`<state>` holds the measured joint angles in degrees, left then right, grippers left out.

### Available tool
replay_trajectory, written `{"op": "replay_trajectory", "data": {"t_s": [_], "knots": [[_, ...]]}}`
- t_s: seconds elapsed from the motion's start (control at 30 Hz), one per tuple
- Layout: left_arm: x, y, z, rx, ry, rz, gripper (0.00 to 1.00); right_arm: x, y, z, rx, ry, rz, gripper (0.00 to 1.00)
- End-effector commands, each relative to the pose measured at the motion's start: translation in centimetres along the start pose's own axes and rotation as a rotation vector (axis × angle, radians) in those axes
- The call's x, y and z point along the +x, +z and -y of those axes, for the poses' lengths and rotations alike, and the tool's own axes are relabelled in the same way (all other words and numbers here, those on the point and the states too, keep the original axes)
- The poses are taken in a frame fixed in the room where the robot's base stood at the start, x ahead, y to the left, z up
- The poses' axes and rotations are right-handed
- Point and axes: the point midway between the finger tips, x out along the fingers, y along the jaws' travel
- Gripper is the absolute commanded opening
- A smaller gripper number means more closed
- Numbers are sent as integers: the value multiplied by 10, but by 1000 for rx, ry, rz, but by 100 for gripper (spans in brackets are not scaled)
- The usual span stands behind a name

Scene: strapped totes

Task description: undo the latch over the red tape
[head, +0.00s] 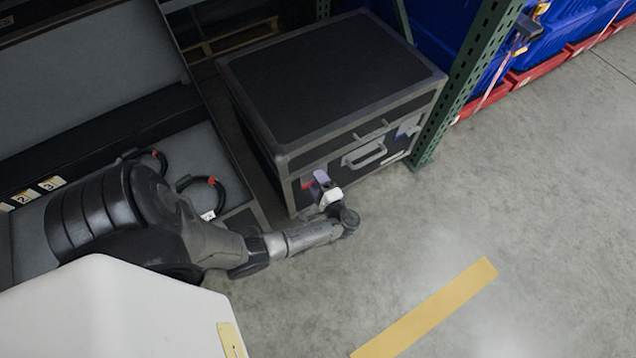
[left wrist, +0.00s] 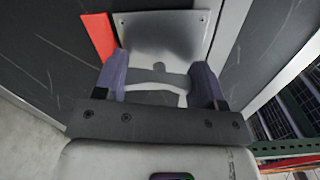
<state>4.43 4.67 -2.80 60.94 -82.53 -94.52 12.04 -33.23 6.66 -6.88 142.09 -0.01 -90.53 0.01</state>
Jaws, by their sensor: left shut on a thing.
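A black case (head: 330,85) with grey edges stands on the floor, its front towards me. The red tape (head: 307,183) is at the left of its front and shows in the left wrist view (left wrist: 99,34), left of a silver latch plate (left wrist: 165,35). My left gripper (head: 320,181) is at this left latch. In the left wrist view its two purple fingers (left wrist: 162,82) stand on either side of the latch's pale metal part (left wrist: 170,94), shut on it. The fingers hide part of the latch. Its exact position is hard to tell. My right gripper is not in view.
A grey handle (head: 364,156) sits mid-front on the case, with a bluish patch (head: 408,128) farther right. A green rack post (head: 455,100) stands close to the case's right side. Black cable loops (head: 205,190) lie at the left. The floor in front is clear.

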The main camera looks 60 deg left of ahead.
Motion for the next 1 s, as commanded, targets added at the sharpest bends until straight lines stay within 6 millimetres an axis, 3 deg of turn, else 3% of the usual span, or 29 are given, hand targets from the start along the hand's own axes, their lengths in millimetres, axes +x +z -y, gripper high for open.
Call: {"op": "replay_trajectory", "data": {"t_s": [0.4, 1.0], "knots": [[0, 0, -1, -199, -1, -1, 40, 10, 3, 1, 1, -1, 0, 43], [0, 0, -1, -241, -1, 0, 40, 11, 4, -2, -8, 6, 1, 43]]}}
